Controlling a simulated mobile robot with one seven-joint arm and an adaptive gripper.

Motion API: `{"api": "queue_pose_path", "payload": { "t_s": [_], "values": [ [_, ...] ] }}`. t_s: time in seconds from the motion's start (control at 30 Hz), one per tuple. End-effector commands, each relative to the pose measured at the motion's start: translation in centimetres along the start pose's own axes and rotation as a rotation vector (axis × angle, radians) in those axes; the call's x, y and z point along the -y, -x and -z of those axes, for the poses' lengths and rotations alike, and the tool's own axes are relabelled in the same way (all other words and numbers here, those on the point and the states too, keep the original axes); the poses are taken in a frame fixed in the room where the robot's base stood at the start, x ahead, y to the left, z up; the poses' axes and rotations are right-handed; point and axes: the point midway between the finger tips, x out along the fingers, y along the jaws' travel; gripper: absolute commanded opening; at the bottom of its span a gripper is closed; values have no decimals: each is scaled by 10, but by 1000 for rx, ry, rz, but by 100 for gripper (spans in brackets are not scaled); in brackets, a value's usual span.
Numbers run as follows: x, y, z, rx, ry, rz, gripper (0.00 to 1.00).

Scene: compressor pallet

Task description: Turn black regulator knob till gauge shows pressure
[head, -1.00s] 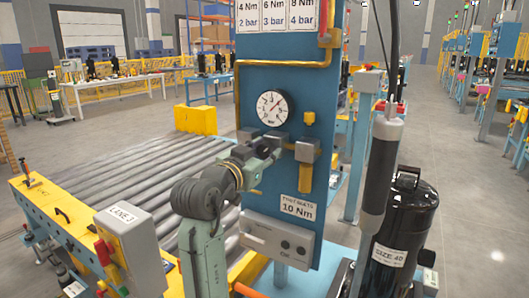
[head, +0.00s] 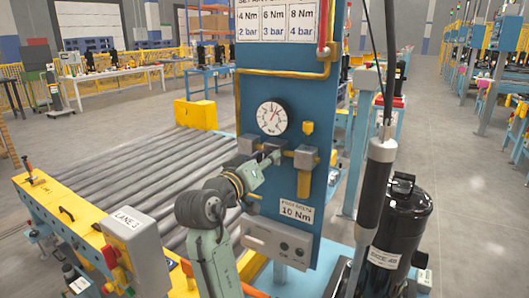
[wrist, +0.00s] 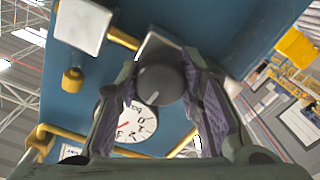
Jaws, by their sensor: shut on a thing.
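The black regulator knob (wrist: 158,85), with a pale pointer line on its face, sits between the two fingers of my gripper (wrist: 162,92) in the wrist view. The fingers are shut on its sides. In the head view my gripper (head: 266,160) reaches the blue panel (head: 290,85) from the lower left and largely hides the knob. The round white gauge (head: 272,118) is on the panel just above my gripper; its needle points to the upper right. The gauge also shows in the wrist view (wrist: 137,124), partly covered by the knob and a finger.
A torque and pressure chart (head: 275,22) tops the panel. Brass piping and a grey block (head: 305,158) are right of my gripper. A "10 Nm" label (head: 297,211) and grey box (head: 278,240) are below. A roller conveyor (head: 140,175) lies left; a black compressor (head: 400,220) stands right.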

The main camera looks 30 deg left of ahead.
Motion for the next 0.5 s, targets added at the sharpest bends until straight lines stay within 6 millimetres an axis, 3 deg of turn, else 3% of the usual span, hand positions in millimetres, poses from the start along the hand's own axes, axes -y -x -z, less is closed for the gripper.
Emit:
{"api": "queue_pose_path", "payload": {
  "t_s": [0.5],
  "values": [
    [-1, 0, 3, 13, 492, -2, 6]
  ]
}}
